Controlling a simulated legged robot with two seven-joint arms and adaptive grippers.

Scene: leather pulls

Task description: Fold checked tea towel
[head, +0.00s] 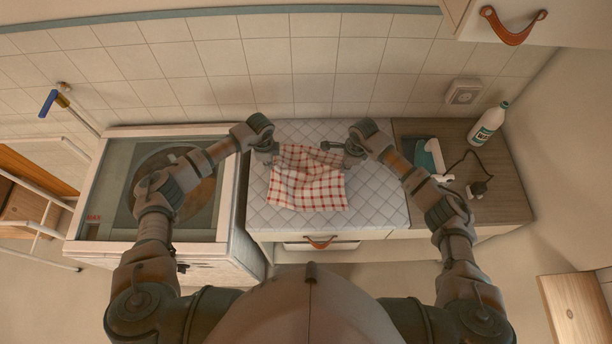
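The red-and-white checked tea towel (306,186) lies on the pale quilted pad (378,205) in the middle of the head view. Its near edge is spread fairly flat; its far part is rumpled and narrower. My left gripper (272,155) is at the towel's far left corner. My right gripper (338,150) is at its far right corner, with a finger pointing left over the edge. Both seem to touch or nearly touch the cloth. The fingertips are too small and partly hidden to show whether they grip it.
A glass-topped unit (112,205) stands left of the pad. On the wooden worktop (420,132) at the right are a teal-and-white iron (430,157) with a dark cord and a white bottle (488,124). A tiled wall (300,60) closes the back. The pad's near right part is bare.

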